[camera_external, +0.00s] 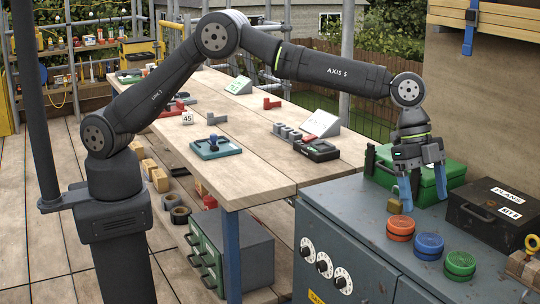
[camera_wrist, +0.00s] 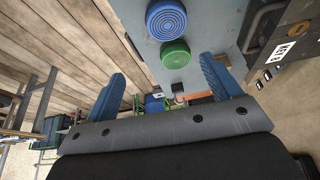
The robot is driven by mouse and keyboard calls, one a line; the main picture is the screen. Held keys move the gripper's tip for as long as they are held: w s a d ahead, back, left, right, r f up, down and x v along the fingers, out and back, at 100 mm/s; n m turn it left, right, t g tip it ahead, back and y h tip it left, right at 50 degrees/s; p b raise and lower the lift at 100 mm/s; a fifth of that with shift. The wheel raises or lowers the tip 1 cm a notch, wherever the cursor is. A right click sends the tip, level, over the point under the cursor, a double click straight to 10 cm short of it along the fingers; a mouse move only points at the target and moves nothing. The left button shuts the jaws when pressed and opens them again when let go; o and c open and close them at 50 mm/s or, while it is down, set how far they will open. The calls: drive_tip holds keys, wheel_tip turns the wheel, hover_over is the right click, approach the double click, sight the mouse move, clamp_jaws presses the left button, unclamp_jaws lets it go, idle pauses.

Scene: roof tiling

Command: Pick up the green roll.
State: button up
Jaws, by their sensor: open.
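The green roll (camera_external: 460,265) lies flat on the grey-blue cabinet top (camera_external: 375,245), nearest the front of a row of three rolls. The blue roll (camera_external: 429,246) lies next to it, and the orange roll (camera_external: 400,228) lies beyond that. My gripper (camera_external: 423,190) is open and empty, its blue fingers pointing down above the cabinet behind the row. In the wrist view the green roll (camera_wrist: 175,54) shows above the gap between my fingers (camera_wrist: 163,85), with the blue roll (camera_wrist: 166,19) above it. My gripper is apart from all three rolls.
A green box (camera_external: 445,172) stands behind my gripper. A black case (camera_external: 492,213) stands to the right of the rolls. A yellow ring (camera_external: 532,243) is at the right edge. The wooden bench (camera_external: 290,150) to the left holds several tools. The cabinet top left of the rolls is clear.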

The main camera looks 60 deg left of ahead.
wheel_tip(320, 180, up, 3)
drive_tip(key=w+d+h, duration=0.1)
drive_tip(key=w+h, duration=0.1)
approach(461, 259)
drive_tip(key=x, duration=0.4)
drive_tip(key=shift+a+f, duration=0.1)
drive_tip(key=shift+f, duration=0.2)
drive_tip(key=shift+x, duration=2.9)
drive_tip(key=shift+r, duration=0.1)
drive_tip(key=c, duration=1.1)
